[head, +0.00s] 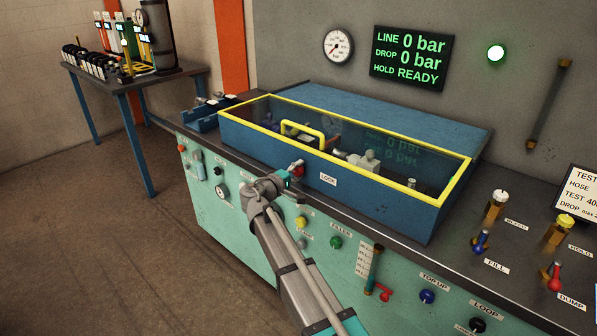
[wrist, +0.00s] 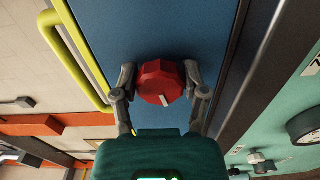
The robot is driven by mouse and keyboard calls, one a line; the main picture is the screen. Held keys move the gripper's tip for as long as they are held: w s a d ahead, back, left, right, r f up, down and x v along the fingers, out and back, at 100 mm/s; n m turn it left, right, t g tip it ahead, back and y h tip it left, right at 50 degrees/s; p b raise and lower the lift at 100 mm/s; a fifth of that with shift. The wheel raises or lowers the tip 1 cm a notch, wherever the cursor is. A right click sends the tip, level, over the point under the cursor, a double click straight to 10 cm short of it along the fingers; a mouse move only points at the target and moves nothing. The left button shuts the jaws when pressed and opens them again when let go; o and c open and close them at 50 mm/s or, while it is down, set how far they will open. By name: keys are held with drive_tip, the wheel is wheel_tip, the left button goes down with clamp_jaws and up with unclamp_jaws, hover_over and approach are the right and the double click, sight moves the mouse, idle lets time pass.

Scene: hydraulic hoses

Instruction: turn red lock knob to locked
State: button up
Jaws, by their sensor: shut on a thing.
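The red lock knob (wrist: 160,84) sits on the blue front wall of the test box, and in the wrist view it shows a white mark on its face, pointing toward the lower right. My gripper (wrist: 160,78) has one finger on each side of the knob and is shut on it. In the head view the knob (head: 297,169) shows partly, just beyond my gripper (head: 290,178), left of the LOCK label (head: 328,179). The yellow-framed clear lid (head: 345,137) lies down over the blue box (head: 380,206).
A yellow handle (head: 303,131) stands up from the lid. The bench front below carries several knobs and a gauge (head: 221,191). Brass valves with blue and red levers stand at the right. The wall display (head: 411,58) reads 0 bar and READY; a green lamp (head: 496,53) is lit.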

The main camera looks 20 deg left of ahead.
drive_tip(key=shift+s+d+f+m, duration=0.1)
drive_tip(key=shift+m, duration=1.1)
drive_tip(key=o, duration=1.1)
drive_tip(key=shift+o, duration=0.2)
drive_tip(key=v, duration=1.2)
drive_tip(key=shift+s, duration=0.1)
